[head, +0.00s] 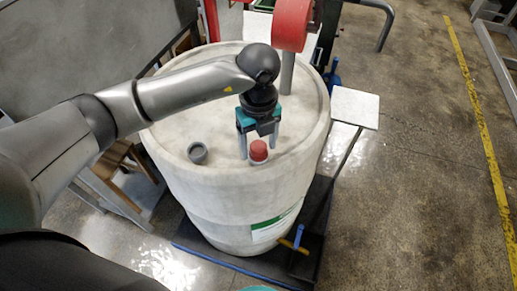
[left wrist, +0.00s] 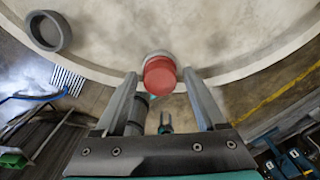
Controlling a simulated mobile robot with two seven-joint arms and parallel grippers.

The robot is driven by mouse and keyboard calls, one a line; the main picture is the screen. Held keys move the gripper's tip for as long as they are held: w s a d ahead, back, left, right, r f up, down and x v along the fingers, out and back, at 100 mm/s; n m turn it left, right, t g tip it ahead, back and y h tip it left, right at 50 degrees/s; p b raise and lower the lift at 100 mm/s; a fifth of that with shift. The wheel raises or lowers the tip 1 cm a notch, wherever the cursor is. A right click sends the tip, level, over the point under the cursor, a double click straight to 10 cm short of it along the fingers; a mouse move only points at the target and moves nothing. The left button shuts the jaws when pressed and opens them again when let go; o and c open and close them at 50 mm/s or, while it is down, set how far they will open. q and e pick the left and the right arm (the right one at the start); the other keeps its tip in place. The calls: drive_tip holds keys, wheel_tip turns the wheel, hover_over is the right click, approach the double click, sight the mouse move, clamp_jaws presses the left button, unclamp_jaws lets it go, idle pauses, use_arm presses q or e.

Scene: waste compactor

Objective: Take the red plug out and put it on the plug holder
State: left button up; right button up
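The red plug (head: 258,150) sits upright in a pale collar on top of the white drum (head: 185,115), near its front edge. In the left wrist view the plug (left wrist: 160,76) lies between the fingertips. My left gripper (head: 259,146) points down over it and is open, one finger on each side with gaps. A flat white plate (head: 355,107) on a thin stand is right of the drum; I cannot tell whether it is the plug holder. A teal sliver at the bottom edge of the head view may be my right gripper; its fingers cannot be made out.
A grey, open round collar (head: 197,152) rises from the drum top left of the plug. A red cylindrical part (head: 291,24) on a grey post stands behind my left gripper. The drum stands on a dark, blue-edged base (head: 215,257).

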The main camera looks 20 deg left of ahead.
use_arm(q)
drive_tip(key=shift+o, duration=0.5)
drive_tip(key=shift+c, duration=0.3)
